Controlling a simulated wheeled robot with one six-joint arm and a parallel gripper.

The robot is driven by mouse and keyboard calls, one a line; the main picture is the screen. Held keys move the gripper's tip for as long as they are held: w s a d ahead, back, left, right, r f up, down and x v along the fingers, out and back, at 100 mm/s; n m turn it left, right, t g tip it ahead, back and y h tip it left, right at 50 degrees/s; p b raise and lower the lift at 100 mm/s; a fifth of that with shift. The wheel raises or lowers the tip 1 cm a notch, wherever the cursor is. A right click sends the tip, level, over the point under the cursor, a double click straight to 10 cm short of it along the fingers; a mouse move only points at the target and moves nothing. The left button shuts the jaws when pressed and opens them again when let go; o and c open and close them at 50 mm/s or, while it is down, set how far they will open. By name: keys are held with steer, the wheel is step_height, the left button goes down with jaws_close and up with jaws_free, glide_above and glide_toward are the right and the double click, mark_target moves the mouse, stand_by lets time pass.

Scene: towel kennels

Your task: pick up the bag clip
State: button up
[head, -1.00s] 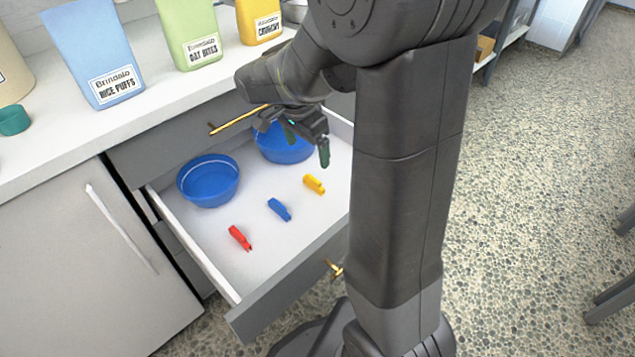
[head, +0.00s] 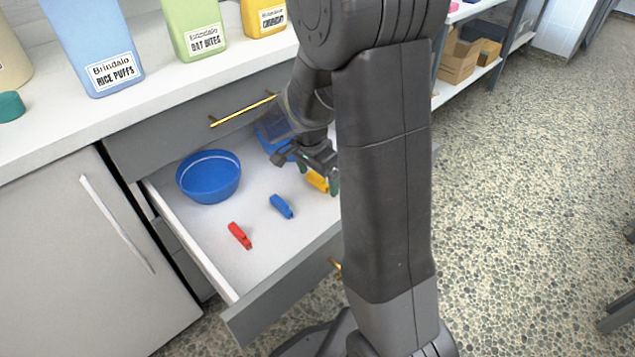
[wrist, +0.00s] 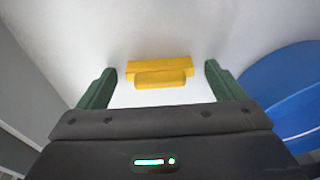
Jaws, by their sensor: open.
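Three bag clips lie in the open drawer in the head view: a red clip (head: 240,236), a blue clip (head: 281,206) and a yellow clip (head: 317,181). My gripper (head: 318,178) is over the yellow clip and partly hides it. In the wrist view the yellow clip (wrist: 160,72) lies crosswise between the two green fingertips, with a gap on each side. My gripper (wrist: 158,85) is open and holds nothing. I cannot tell how far it is above the clip.
The white-floored drawer (head: 215,250) also holds a blue bowl (head: 209,178) at the back left and another blue bowl (head: 272,137), mostly hidden by my arm. The second bowl appears close to my gripper in the wrist view (wrist: 290,95). Cereal packages stand on the counter (head: 150,115).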

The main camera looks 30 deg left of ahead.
steer(key=c, duration=1)
steer(key=shift+r, duration=0.1)
steer(key=shift+c, duration=0.2)
